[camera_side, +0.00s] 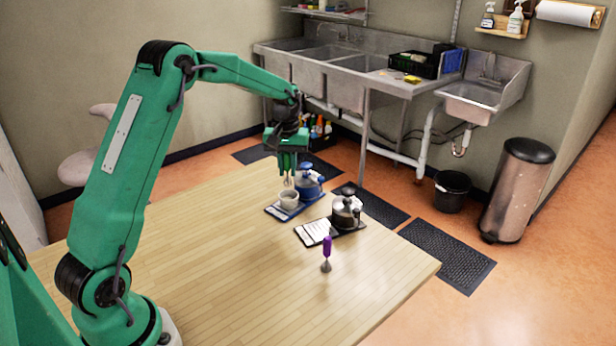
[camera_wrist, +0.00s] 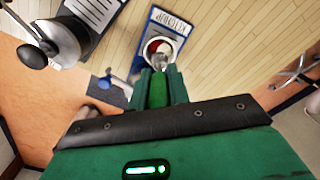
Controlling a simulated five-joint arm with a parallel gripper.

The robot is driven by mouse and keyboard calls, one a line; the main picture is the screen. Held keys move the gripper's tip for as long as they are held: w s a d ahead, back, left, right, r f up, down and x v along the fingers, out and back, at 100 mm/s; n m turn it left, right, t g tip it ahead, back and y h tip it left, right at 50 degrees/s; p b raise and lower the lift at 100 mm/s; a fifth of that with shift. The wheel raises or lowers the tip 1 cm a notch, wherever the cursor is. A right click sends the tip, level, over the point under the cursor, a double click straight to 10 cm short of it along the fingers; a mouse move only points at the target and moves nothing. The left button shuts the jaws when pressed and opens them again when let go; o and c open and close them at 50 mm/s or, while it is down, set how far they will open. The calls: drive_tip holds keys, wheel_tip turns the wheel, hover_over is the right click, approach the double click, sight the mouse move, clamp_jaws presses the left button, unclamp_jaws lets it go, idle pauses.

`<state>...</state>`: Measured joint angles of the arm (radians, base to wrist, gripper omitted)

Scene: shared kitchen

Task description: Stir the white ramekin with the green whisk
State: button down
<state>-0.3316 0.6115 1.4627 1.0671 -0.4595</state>
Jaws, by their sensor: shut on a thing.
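My gripper (camera_side: 287,160) is over the table and shut on the green whisk, whose green handle (camera_wrist: 158,92) shows between the fingers in the wrist view. The whisk's wire head (camera_side: 288,181) points down at the white ramekin (camera_side: 288,201). The wires reach the ramekin's mouth; I cannot tell how deep they go. In the wrist view the ramekin (camera_wrist: 149,49) shows red and pale contents, partly hidden by the whisk head. It stands on a blue board (camera_side: 273,211) with a white label that seems to read KETCHUP.
A dark lidded pot (camera_side: 346,211) stands on a black labelled board (camera_side: 312,232) to the right. A purple-handled whisk (camera_side: 327,251) stands upright nearer the front. The table (camera_side: 210,260) is otherwise clear.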

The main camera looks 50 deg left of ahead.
sight(289, 185)
drive_tip(key=shift+w+a+f, duration=0.15)
drive_tip(key=shift+w+a, duration=0.05)
drive_tip(key=shift+w, duration=0.05)
drive_tip(key=shift+f, duration=0.25)
drive_tip(key=shift+f, duration=2.9)
